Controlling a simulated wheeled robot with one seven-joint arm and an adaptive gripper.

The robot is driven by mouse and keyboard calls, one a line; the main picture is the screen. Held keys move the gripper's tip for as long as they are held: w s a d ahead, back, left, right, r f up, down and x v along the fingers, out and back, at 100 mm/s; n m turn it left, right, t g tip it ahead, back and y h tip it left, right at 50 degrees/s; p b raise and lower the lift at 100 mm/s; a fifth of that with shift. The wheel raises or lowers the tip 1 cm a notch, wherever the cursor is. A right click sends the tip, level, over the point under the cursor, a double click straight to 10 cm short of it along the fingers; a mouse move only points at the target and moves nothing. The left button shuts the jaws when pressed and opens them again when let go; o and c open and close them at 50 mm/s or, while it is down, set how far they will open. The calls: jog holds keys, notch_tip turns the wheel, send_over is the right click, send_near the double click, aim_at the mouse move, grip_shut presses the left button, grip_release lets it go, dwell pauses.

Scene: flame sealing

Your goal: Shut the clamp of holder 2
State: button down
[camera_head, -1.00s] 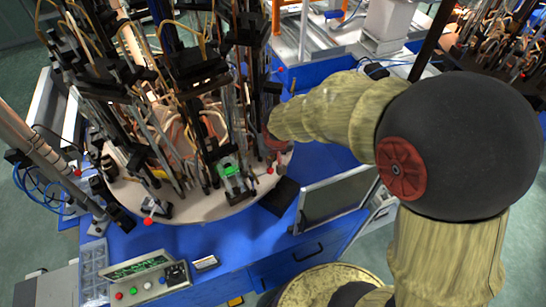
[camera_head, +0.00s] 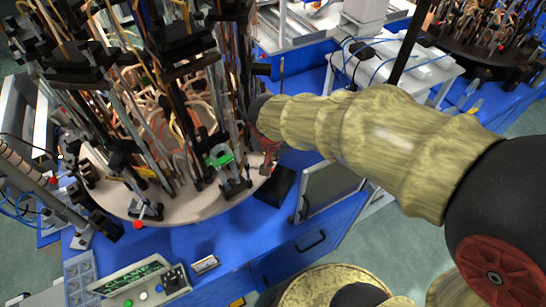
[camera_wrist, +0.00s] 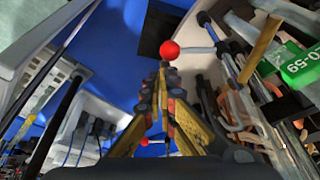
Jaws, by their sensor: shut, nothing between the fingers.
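In the wrist view my gripper (camera_wrist: 163,74) is shut and empty, its yellow-and-black fingers together. A red ball knob (camera_wrist: 169,50) on a thin metal lever shows just beyond the fingertips; I cannot tell whether they touch. A green block (camera_wrist: 301,68) with white lettering is at the right. In the head view a green-topped fixture (camera_head: 221,158) stands at the front of the round plate (camera_head: 190,207). No number 2 is readable, so I cannot tell which holder is holder 2. My gripper is largely hidden there.
Tall rods, tubes and black clamps crowd the round plate. Another red knob (camera_head: 138,224) stands at its front edge. A control box (camera_head: 140,280) with buttons sits at the front of the blue table (camera_head: 240,248). A framed panel (camera_head: 330,185) stands to the right.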

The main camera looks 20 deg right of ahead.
jog(key=s+a+m+b, duration=0.1)
jog(key=m+b, duration=0.1)
jog(key=s+m+g+h+b, duration=0.1)
jog(key=s+m, duration=0.1)
jog(key=s+a+m+b, duration=0.1)
jog(key=s+m+b, duration=0.1)
jog(key=shift+a+m+h+b, duration=0.3)
jog(key=shift+a+m+h, duration=0.05)
jog(key=shift+m+h, duration=0.05)
jog(key=shift+s, duration=0.1)
dwell(0.5)
jog(key=w+d+r, duration=0.1)
jog(key=d, duration=0.3)
jog(key=w+p+v, duration=0.2)
jog(key=v, duration=0.7)
jog(key=shift+s+a+r, duration=0.35)
jog(key=shift+s+a, duration=0.05)
jog(key=shift+a, duration=0.1)
